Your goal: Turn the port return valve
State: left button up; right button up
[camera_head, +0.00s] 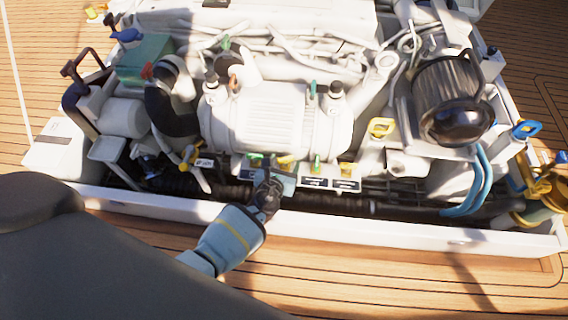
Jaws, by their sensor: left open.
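A row of small valves with green and yellow handles runs along the front of the engine, above small dark label plates. A green handle (256,160), a yellow handle (285,163), another green handle (316,163) and another yellow handle (346,170) show. The label print is too small to read, so I cannot tell which is the port return valve. My left gripper (267,172) is open at the left part of this row, just in front of the first green and yellow handles, and partly covers the plates there. Contact cannot be made out. My right gripper is not in view.
The white engine block (270,115) fills the middle behind the valves. The white hatch rim (420,232) runs along the front. A dark ribbed filter (448,95), blue hoses (482,185) and a blue handle (526,129) stand at right. Wooden deck (400,280) in front is clear.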

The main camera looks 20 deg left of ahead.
pick_arm(q)
jog(key=c, duration=0.9)
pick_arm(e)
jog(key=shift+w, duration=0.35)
